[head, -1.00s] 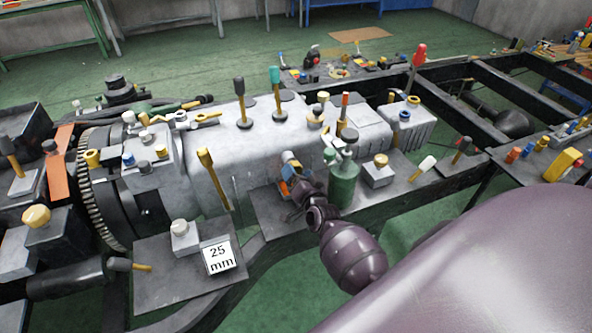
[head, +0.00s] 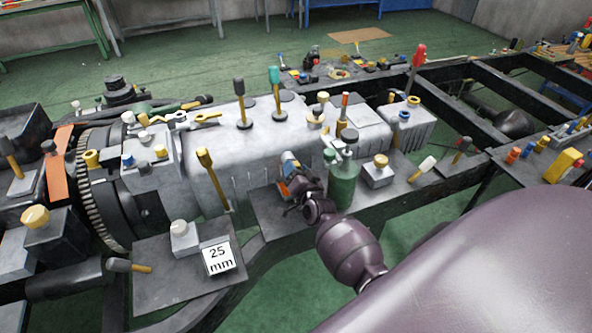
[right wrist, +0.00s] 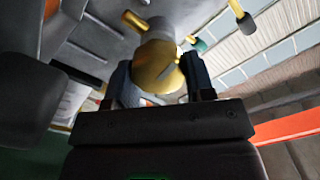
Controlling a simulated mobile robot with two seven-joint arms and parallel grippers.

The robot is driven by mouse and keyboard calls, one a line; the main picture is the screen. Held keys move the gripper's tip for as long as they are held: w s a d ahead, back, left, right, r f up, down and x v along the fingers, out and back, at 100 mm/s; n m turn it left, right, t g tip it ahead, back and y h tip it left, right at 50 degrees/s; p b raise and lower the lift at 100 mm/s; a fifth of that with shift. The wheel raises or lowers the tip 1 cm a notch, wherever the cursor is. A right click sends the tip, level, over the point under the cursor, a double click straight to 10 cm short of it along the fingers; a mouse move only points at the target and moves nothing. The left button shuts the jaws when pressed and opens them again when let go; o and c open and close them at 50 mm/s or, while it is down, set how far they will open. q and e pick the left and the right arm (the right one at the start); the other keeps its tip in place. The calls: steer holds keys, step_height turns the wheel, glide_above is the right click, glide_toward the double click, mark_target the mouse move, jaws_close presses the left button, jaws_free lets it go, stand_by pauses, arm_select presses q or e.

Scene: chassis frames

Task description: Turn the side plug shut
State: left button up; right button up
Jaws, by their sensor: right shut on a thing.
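The side plug (right wrist: 160,65) shows in the right wrist view as a round brass-coloured head between my two dark fingertips. My right gripper (right wrist: 157,80) is shut on it, with one finger on each side. In the head view my right gripper (head: 293,184) is at the near side of the long grey gearbox housing (head: 228,165). There the plug is mostly hidden by the gripper, and its turn angle cannot be told. My left gripper is not in view.
A green bottle (head: 343,185) stands close to the right of my gripper. A grey block with a yellow knob (head: 379,172) is further right. A "25 mm" card (head: 218,259) lies on the plate at front left. Upright yellow-handled and dark levers (head: 240,100) rise from the housing.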

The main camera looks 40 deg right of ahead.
steer(key=shift+m, duration=0.8)
steer(key=o, duration=0.9)
steer(key=v, duration=1.1)
steer(key=shift+w+f, duration=0.1)
